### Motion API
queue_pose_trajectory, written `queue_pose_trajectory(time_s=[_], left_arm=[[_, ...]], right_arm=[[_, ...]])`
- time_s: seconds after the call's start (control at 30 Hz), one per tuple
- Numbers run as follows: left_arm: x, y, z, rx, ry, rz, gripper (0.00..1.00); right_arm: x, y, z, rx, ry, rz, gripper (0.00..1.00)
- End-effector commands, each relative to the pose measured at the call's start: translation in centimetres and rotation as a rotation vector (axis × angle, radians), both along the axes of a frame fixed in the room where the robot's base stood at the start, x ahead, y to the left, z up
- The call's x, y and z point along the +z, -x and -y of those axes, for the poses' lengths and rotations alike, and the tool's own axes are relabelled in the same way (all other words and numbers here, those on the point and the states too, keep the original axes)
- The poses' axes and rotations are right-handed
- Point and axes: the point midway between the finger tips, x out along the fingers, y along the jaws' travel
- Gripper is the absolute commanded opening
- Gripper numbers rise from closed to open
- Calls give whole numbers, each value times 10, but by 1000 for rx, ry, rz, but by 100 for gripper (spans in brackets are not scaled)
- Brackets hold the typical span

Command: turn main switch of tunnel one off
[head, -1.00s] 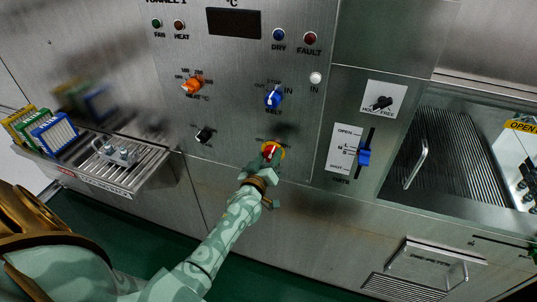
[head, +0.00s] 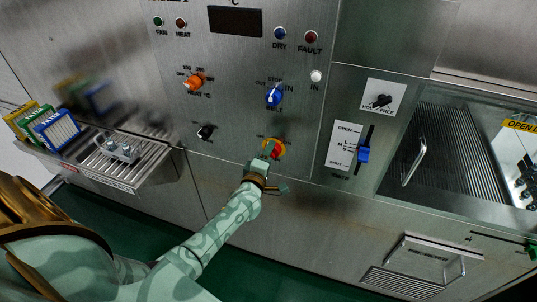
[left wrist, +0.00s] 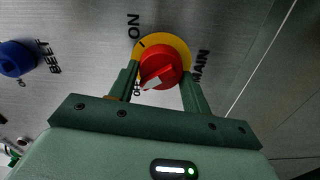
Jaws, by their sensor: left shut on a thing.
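The main switch is a red knob (head: 277,151) on a yellow ring, low on the tunnel one panel. In the left wrist view the red knob (left wrist: 158,66) sits between the two fingers of my left gripper (left wrist: 160,82). The gripper is shut on it. The knob's white pointer mark points to the lower left, towards the partly covered OFF label. The ON label is at the upper left of the ring and MAIN is on the right. In the head view my left gripper (head: 268,160) partly hides the knob.
A blue belt knob (head: 274,95), an orange heat knob (head: 194,83) and a black knob (head: 206,132) are nearby on the panel. A blue gate lever (head: 363,155) is to the right. A metal rack shelf (head: 120,172) with coloured racks juts out at the left.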

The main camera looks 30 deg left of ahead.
Motion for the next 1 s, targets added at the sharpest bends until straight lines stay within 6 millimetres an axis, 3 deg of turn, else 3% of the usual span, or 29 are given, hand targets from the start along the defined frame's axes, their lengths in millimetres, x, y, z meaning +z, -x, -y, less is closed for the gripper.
queue_pose_trajectory(time_s=[0.33, 0.87, 0.9, 0.97, 1.0], left_arm=[[-2, 0, 0, 0, 136, 32, 25], [-2, 0, 0, 0, 163, 37, 25], [-2, 0, 0, 0, 163, 37, 51], [-2, 0, 0, 0, 162, 38, 67], [-2, 0, 0, 0, 162, 38, 69]], right_arm=[[-1, 0, 0, 0, 0, 0, 36], [-1, 0, 0, 0, 0, 0, 36], [-1, 0, 0, 0, 0, 0, 36], [-1, 0, 0, 0, 0, 0, 36], [-1, 0, 0, 0, 0, 0, 36]])
